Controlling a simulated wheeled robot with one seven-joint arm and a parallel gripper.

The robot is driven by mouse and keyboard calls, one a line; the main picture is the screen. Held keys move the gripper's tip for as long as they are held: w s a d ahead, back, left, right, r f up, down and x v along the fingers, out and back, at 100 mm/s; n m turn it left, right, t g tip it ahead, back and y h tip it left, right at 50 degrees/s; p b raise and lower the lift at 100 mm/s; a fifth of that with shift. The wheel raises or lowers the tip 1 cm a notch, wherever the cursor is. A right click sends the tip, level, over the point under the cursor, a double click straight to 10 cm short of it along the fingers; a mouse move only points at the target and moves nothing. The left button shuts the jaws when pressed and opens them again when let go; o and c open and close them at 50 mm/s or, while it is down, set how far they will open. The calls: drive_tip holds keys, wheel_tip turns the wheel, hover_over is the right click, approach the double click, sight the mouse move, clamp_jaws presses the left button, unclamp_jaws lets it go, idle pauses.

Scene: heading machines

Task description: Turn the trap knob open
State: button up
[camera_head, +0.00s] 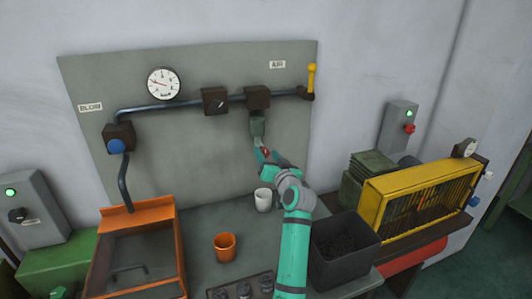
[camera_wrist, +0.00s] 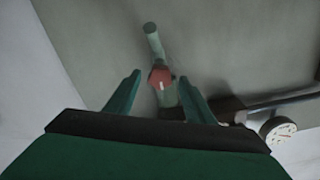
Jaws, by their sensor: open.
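The trap knob is a small red knob (camera_wrist: 160,77) with a pale mark. It sits on the grey-green trap (camera_head: 257,126), which hangs below a dark block on the air pipe. My gripper (camera_wrist: 160,80) is open in the wrist view, with one finger on each side of the knob. Gaps show between the fingers and the knob, and I cannot tell the remaining distance in depth. In the head view my gripper (camera_head: 266,154) is just under the trap and largely hides the knob, leaving a bit of red visible.
The pipe carries a black-knobbed block (camera_head: 215,101), a gauge (camera_head: 164,83), a yellow lever (camera_head: 311,78) and a blue knob (camera_head: 116,146). The panel around the trap is bare.

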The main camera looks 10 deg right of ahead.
drive_tip(key=shift+w+a, duration=0.1)
drive_tip(key=shift+w, duration=1.1)
drive_tip(key=shift+c, duration=0.4)
drive_tip(key=c, duration=1)
